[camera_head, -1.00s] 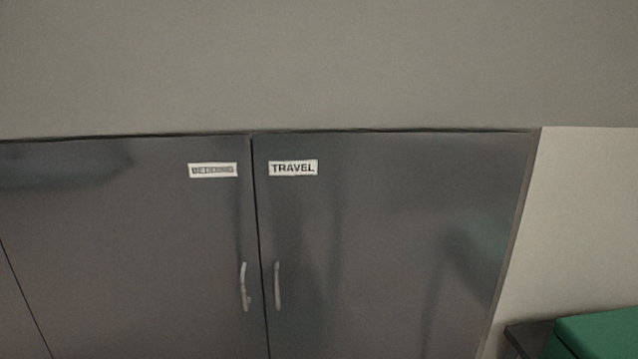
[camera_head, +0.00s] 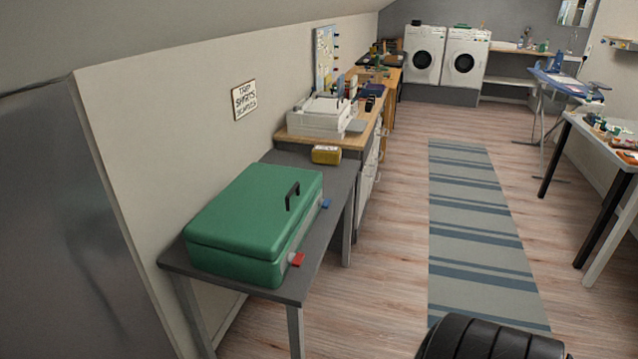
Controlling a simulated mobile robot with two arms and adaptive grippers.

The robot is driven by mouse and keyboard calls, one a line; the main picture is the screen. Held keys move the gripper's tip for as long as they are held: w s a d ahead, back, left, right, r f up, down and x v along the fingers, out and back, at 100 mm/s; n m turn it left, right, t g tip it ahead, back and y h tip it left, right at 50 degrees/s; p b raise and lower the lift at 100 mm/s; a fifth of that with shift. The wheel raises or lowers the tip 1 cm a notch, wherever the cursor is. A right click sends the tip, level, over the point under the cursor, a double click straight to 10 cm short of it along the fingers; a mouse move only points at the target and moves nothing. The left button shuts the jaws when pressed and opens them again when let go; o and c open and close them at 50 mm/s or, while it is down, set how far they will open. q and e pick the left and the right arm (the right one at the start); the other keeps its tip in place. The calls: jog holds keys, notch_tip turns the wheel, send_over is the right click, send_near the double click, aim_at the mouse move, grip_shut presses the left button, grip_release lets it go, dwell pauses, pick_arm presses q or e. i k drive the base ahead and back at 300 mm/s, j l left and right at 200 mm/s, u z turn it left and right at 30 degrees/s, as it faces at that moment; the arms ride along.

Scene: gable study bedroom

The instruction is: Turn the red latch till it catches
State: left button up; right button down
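The red latch (camera_head: 296,259) is a small red piece on the front of a green case (camera_head: 245,215), near its lower front corner. The case has a closed lid and a black handle (camera_head: 292,196). A blue latch (camera_head: 326,204) sits further back on the same side. The case rests on a dark grey table (camera_head: 289,289) against the left wall. Whether the red latch is caught cannot be told at this distance. Neither of my grippers shows in the view.
A striped rug (camera_head: 470,210) lies on open floor to the right. A table with small items (camera_head: 616,131) stands at far right.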

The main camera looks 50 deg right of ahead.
aim_at(296, 261)
jog(key=z, duration=1.3)
jog(key=l+u, duration=0.1)
jog(key=l, duration=0.75)
